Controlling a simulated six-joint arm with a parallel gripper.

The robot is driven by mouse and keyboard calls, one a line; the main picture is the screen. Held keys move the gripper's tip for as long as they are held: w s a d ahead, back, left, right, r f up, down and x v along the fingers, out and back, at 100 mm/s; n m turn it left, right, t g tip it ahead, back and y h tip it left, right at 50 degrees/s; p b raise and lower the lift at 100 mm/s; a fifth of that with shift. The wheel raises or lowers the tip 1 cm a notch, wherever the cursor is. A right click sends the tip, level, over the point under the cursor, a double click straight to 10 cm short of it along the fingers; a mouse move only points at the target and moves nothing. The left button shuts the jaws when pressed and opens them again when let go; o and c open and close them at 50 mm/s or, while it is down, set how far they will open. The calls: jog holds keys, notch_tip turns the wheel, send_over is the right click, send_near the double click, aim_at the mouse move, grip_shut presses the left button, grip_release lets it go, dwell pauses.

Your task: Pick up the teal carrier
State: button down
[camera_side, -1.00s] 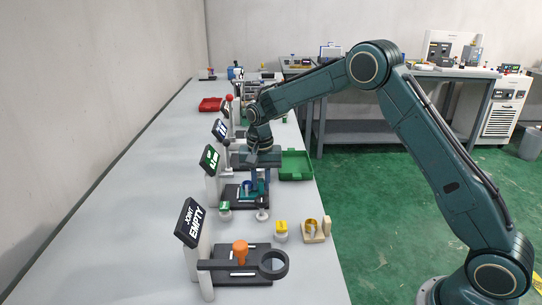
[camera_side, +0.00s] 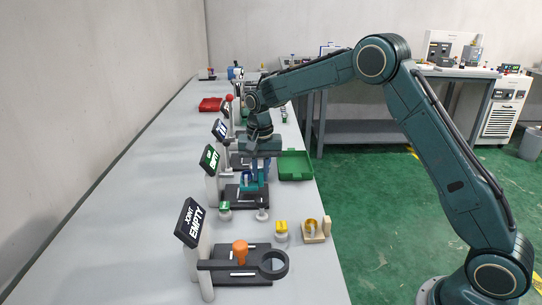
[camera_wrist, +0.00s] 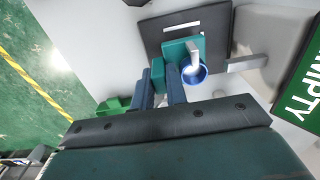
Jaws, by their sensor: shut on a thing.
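The teal carrier (camera_side: 250,187) is between the fingers of my gripper (camera_side: 261,172), a little above a black station base (camera_side: 245,199). In the wrist view my gripper (camera_wrist: 161,84) is shut on the teal carrier (camera_wrist: 176,48), with one finger on each side of its grip. A blue ring-shaped part with a pale inside (camera_wrist: 197,74) sits on the carrier. The black base (camera_wrist: 218,20) shows behind it in the wrist view.
A green sign (camera_side: 210,160) at this station reads EMPTY. A nearer station has a JOINT EMPTY sign (camera_side: 191,222), an orange knob (camera_side: 240,250) and a black ring (camera_side: 273,264). A green tray (camera_side: 295,166) lies to the right. A yellow-topped part (camera_side: 281,229) stands near the table edge.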

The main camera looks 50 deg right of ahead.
aim_at(261, 170)
notch_tip(261, 170, up, 17)
dwell(0.4)
jog(key=shift+f, duration=0.1)
dwell(0.4)
